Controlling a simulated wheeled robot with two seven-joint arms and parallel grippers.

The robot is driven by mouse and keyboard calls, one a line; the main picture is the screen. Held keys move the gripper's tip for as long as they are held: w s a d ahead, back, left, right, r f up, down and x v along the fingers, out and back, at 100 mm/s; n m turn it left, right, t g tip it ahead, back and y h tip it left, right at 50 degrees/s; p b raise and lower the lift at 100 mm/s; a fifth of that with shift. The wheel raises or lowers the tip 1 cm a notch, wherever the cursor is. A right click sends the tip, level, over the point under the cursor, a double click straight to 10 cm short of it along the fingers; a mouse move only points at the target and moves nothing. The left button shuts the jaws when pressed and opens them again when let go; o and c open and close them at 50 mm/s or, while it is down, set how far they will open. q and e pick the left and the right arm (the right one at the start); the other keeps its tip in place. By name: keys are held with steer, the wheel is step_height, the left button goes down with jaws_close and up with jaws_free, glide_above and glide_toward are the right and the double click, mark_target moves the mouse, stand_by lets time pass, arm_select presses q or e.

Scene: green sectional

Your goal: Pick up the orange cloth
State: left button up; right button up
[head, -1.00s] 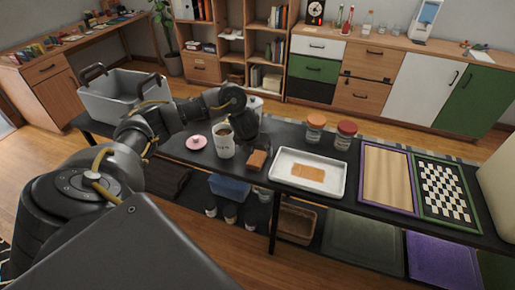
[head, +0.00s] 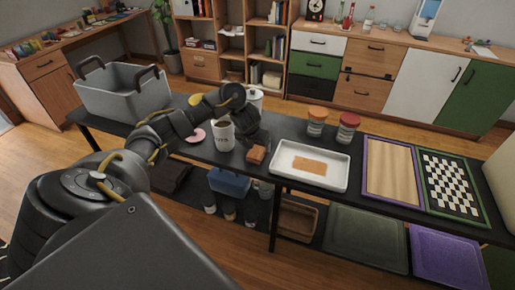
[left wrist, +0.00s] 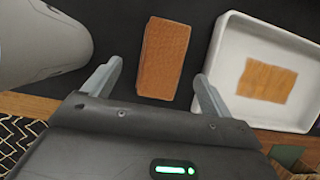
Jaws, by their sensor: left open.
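An orange-brown, thick rectangular piece, apparently the folded orange cloth (head: 255,155), lies on the dark table between the white mug and the white tray. In the left wrist view the cloth (left wrist: 164,58) lies ahead of and between the two fingers, with a gap on each side. My left gripper (left wrist: 158,72) is open and empty. In the head view my left gripper (head: 253,140) is over the table just behind the cloth, its fingertips hard to make out. My right gripper is not in view.
The white tray (head: 282,172) right of the cloth holds a flat orange-tan piece (head: 309,166). The mug (head: 222,137) stands close on the left. Two jars (head: 348,128), a wooden board (head: 388,170) and a checkered board (head: 448,186) lie farther right. A grey basket (head: 122,98) stands at left.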

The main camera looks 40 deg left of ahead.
mark_target(257, 149)
arm_select(q)
steer(key=b+x, duration=0.1)
steer(key=x, duration=0.3)
steer(key=shift+d, duration=0.15)
steer(key=c, duration=1.1)
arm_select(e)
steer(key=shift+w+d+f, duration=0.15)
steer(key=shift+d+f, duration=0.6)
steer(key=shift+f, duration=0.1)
arm_select(q)
steer(key=shift+r, duration=0.15)
